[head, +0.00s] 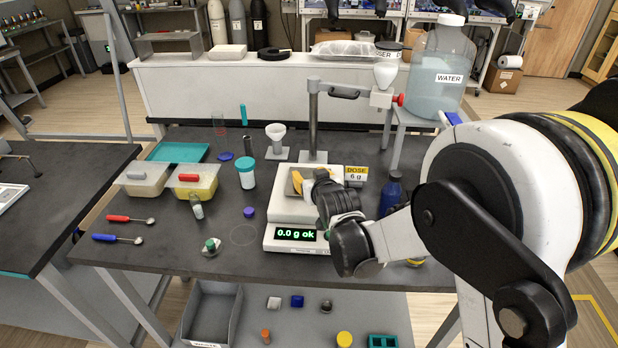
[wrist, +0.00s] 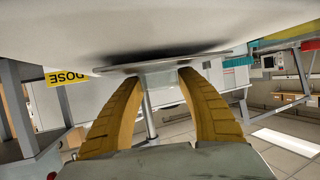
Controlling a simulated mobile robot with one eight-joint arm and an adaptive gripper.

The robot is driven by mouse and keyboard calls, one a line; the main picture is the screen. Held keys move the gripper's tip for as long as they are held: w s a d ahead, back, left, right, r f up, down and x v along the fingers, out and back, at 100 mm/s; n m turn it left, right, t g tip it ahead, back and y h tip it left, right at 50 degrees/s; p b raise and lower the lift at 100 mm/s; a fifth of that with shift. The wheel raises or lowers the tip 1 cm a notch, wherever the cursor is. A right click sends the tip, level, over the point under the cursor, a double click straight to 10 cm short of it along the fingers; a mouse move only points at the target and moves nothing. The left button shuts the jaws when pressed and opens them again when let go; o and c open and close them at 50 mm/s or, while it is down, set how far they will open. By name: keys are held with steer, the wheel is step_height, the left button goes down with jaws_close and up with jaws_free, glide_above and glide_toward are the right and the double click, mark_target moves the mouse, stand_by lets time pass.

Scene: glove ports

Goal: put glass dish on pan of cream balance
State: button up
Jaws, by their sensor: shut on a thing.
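The cream balance (head: 296,208) stands at the middle of the bench, its display reading 0.0 g ok. Its grey pan (head: 288,187) is partly hidden by my gripper (head: 303,181), which is low over it. In the wrist view, turned upside down, the balance's cream body (wrist: 150,25) fills the top and the pan shows as a thin grey edge (wrist: 215,57). The yellow fingers of my gripper (wrist: 161,74) are shut on a thin, clear piece, apparently the glass dish (wrist: 160,79), close to the pan. I cannot tell whether it touches the pan.
A yellow DOSE 6 g sign (head: 356,173) and a dark blue bottle (head: 391,194) stand close right of the gripper. A white jar with teal lid (head: 246,175) and a purple cap (head: 249,212) are left of the balance. A post (head: 313,125) rises behind it.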

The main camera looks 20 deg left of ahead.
steer(key=o, duration=0.9)
steer(key=shift+f, duration=0.1)
